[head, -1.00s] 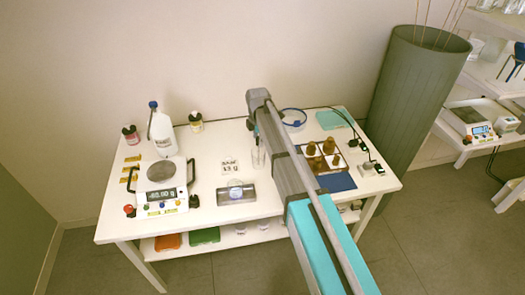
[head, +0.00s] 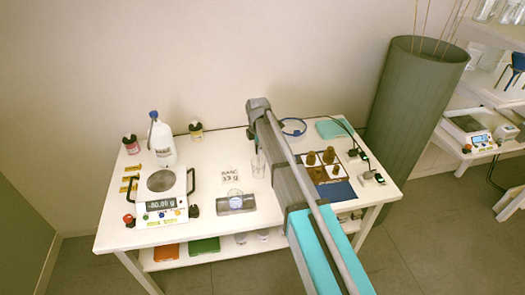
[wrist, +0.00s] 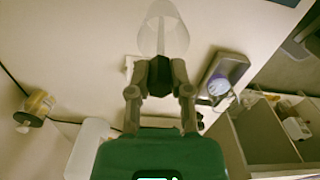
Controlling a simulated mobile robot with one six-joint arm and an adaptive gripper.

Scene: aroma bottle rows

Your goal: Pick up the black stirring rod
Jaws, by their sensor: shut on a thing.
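My gripper (wrist: 159,78) is shut, with a dark piece between its two fingertips in the wrist view. I take it as the black stirring rod (wrist: 160,76); little of it shows and the rest is hidden. In the head view this clear glass (head: 258,166) stands on the white table (head: 215,170), beside my arm. The fingers and the rod are hidden behind my arm in the head view.
A scale (head: 160,195) and white jug (head: 162,138) stand left. A grey tray (head: 236,205) with a small glass sits at the front. Brown bottles (head: 328,155) stand right of my arm, by a blue mat (head: 337,191). A tall grey-green bin (head: 415,95) stands behind.

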